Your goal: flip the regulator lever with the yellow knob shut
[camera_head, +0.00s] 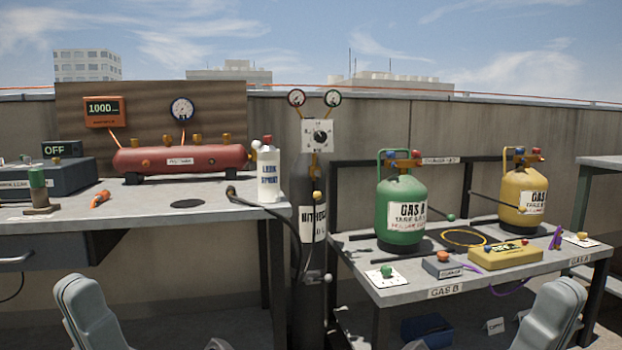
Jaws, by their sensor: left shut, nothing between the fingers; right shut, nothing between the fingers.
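A tall dark nitrogen cylinder (303,262) stands upright between the two tables. Above it is a white regulator panel (318,135) with a black dial and two round gauges (297,98) on thin stems. A small yellowish knob (317,196) shows on the front of the cylinder near its label; I cannot tell for sure whether it is the lever's knob, or how the lever is set. A small pale knob (327,277) sits lower, beside the cylinder.
The left bench (215,212) holds a red manifold (180,159) and a white leak spray bottle (269,175) close to the cylinder. The right table (405,291) holds a green tank (402,213), a yellow tank (524,203) and small boxes. A wall stands behind.

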